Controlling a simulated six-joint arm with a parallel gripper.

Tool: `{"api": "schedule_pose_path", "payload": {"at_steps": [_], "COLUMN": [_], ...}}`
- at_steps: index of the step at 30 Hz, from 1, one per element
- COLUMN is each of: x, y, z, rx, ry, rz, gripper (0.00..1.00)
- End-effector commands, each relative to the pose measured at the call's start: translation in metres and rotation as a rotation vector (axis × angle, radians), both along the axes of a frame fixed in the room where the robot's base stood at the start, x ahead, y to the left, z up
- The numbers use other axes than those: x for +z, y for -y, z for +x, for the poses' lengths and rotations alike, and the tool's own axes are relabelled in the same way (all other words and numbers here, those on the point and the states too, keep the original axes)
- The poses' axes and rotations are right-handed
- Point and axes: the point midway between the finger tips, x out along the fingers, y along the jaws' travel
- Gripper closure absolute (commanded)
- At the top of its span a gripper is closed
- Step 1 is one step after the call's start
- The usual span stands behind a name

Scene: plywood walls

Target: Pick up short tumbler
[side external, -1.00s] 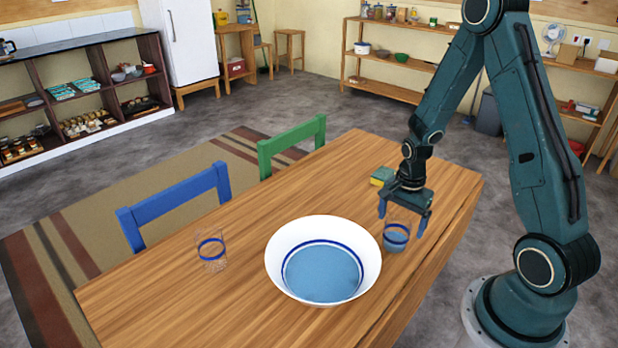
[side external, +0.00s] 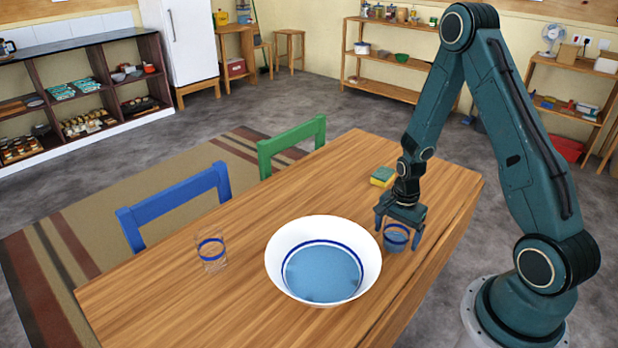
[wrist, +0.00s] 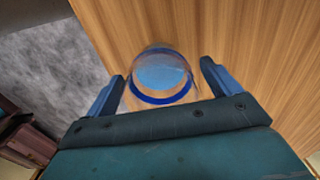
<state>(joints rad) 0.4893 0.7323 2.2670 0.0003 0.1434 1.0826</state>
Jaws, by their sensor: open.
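A clear tumbler with a dark blue band and blue contents (side external: 396,238) stands upright on the wooden table, right of the white bowl. My gripper (side external: 397,243) is open and points down over it, with one finger on each side. In the wrist view the tumbler (wrist: 162,74) sits between the two open blue fingers of my gripper (wrist: 162,82), with gaps showing on both sides. A second clear tumbler with a blue band (side external: 211,254) stands on the table left of the bowl and looks empty.
The large white bowl (side external: 280,268) with a blue inside stands close to the left of my gripper. A yellow-green sponge (side external: 382,177) lies behind it. The table's right edge (side external: 456,232) is near. A blue chair (side external: 176,197) and a green chair (side external: 292,143) stand at the far side.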

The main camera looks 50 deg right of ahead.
Motion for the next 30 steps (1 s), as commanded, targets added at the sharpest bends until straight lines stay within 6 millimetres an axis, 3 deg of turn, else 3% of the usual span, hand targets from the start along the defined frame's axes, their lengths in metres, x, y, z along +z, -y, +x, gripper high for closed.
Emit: {"api": "schedule_pose_path", "payload": {"at_steps": [4, 9, 12, 30], "x": [0.0001, 0.0002, 0.0003, 0.0038], "y": [0.0, 0.0, 0.0, 0.0001], "z": [0.0, -0.0001, 0.0, 0.0002], "rx": [0.0, 0.0, 0.0, 0.0], "ry": [0.0, 0.0, 0.0, 0.001], "rz": [0.0, 0.0, 0.0, 0.0], "gripper": [0.13, 0.46, 0.61, 0.61]}}
